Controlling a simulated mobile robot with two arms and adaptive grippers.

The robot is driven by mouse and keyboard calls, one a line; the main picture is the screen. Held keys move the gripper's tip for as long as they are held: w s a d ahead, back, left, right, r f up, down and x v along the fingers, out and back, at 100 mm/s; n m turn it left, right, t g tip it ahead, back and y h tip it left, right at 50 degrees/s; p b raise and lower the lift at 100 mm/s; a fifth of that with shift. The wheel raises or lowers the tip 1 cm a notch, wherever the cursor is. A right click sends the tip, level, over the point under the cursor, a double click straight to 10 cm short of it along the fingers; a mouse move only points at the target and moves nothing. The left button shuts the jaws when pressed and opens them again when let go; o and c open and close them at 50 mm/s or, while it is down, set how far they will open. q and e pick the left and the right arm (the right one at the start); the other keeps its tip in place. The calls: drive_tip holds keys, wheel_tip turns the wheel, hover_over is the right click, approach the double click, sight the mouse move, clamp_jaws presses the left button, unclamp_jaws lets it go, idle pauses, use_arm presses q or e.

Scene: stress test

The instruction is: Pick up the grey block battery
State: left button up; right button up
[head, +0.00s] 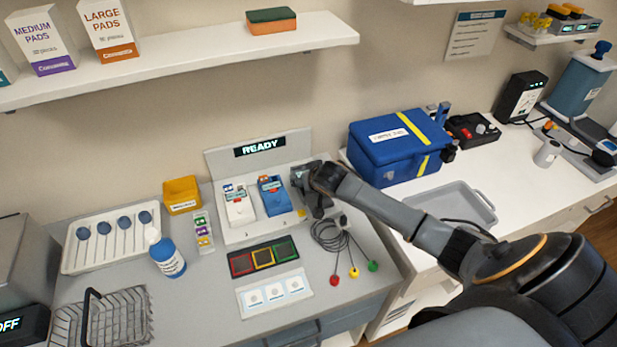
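My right gripper (313,202) reaches in from the right and points down at the right end of the white stand (230,236), under the READY display. Its dark grey fingers sit just right of a blue device (273,197). I cannot make out a separate grey block battery; anything between or under the fingers is hidden by the gripper. I cannot tell whether the fingers are open or shut. A white device (238,208) stands left of the blue one. My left gripper is not in view.
A coil of dark leads (330,237) with red, yellow and green ends lies just right of the stand. A blue case (398,148) stands on the right counter beside a grey tray (455,200). A wire basket (105,318) and bottle (168,258) stand left. A shelf (190,62) hangs above.

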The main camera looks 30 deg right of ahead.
drive_tip(key=shift+f, duration=0.3)
drive_tip(key=o, duration=1.4)
